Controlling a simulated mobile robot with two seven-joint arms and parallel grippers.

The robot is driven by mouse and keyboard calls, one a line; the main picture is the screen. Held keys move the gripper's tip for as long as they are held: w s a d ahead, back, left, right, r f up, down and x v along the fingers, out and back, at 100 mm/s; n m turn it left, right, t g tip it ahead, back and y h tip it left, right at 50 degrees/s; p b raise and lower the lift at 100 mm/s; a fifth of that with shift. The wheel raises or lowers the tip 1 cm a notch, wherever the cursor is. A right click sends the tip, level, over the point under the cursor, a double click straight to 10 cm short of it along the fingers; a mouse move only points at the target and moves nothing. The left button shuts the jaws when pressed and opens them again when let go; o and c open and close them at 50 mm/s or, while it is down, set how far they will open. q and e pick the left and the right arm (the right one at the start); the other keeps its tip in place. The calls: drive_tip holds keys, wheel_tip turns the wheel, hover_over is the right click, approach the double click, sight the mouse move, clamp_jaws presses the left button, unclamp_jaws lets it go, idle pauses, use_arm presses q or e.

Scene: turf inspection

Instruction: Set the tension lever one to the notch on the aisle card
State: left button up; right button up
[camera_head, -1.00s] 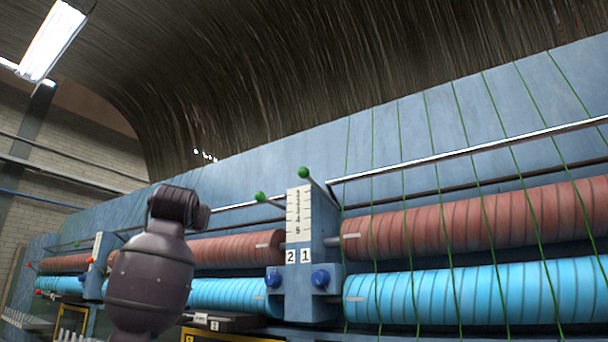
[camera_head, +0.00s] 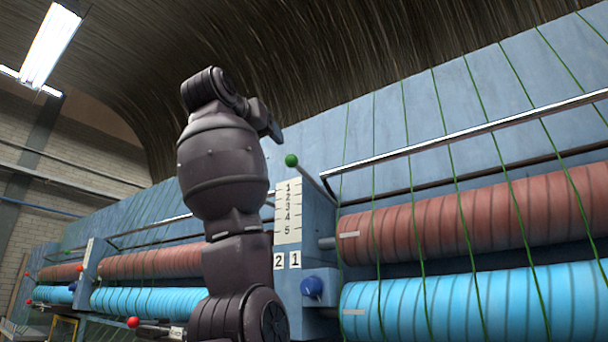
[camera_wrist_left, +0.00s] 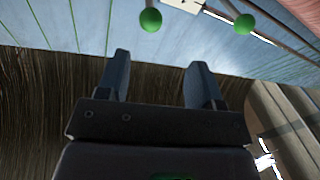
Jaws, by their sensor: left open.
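Tension lever one, with a green knob (camera_head: 291,160), sticks out at the top of the blue post (camera_head: 318,225), by the upper end of the scale plate (camera_head: 288,210) numbered 1 to 5. Its exact notch is unclear. My left gripper (camera_head: 270,122) is open and empty, just above and left of this knob, apart from it. In the left wrist view, the open fingers (camera_wrist_left: 158,78) point toward two green knobs; lever one's knob (camera_wrist_left: 151,19) appears to be the left one. I cannot make out an aisle card. My right gripper is not in view.
Lever two's green knob (camera_wrist_left: 244,24) is close beside in the wrist view; my arm hides it in the head view. Red rollers (camera_head: 480,215) and blue rollers (camera_head: 470,300) run beside the post, under a metal rail (camera_head: 470,132).

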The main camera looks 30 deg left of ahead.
sight(288, 158)
use_arm(q)
drive_tip(key=w+p, duration=0.3)
drive_tip(key=w, duration=0.6)
drive_tip(key=shift+w+r, duration=0.15)
drive_tip(key=shift+w, duration=0.05)
drive_tip(key=shift+w+p, duration=0.3)
drive_tip(key=shift+w, duration=0.1)
drive_tip(key=shift+w+a, duration=0.1)
drive_tip(key=shift+w, duration=0.5)
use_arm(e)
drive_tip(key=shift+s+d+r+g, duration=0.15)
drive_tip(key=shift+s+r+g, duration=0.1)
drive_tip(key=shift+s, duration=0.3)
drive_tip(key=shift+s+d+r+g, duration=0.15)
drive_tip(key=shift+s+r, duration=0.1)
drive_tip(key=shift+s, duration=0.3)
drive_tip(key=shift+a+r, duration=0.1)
use_arm(q)
drive_tip(key=shift+c, duration=1.2)
clamp_jaws()
